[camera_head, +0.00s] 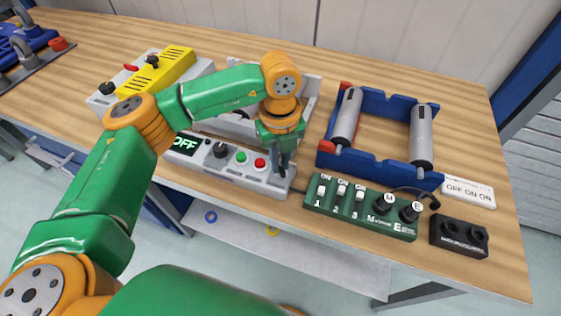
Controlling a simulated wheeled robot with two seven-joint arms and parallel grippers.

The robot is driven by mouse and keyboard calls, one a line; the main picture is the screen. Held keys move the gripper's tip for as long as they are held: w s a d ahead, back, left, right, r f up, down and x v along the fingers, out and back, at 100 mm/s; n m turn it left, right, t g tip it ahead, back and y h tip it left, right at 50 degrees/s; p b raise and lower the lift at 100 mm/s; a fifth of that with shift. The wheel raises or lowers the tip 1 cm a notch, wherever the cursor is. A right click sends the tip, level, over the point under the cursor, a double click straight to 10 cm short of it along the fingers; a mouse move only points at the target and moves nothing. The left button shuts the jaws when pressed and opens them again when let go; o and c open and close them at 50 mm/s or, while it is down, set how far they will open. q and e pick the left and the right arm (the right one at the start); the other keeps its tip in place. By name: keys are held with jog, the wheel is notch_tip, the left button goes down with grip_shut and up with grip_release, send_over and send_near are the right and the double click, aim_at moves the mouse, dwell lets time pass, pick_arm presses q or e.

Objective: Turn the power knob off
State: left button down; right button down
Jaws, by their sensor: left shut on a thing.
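A grey control panel (240,168) lies along the table's front edge. It carries a display (186,144) that reads OFF, a black knob (219,149), a green button (241,157) and a red button (260,163). My left gripper (283,168) points down at the panel's right end, just right of the red button. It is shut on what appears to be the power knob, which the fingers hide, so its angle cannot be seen. My right gripper is not in view.
A green switch box (360,208) with several switches and two black knobs stands right of the gripper. Behind it is a blue frame (380,170) with grey rollers. A white OFF ON ON display (467,191) and a black socket block (459,235) are farther right. A yellow-topped box (157,70) stands left.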

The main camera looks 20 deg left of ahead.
pick_arm(q)
jog(key=shift+r+n, duration=0.1)
jog(key=shift+n, duration=0.2)
dwell(0.4)
jog(key=c, duration=0.9)
grip_release()
jog(key=shift+r+b, duration=0.3)
notch_tip(320, 180, up, 6)
jog(key=shift+r+b, duration=0.2)
jog(key=shift+b, duration=0.3)
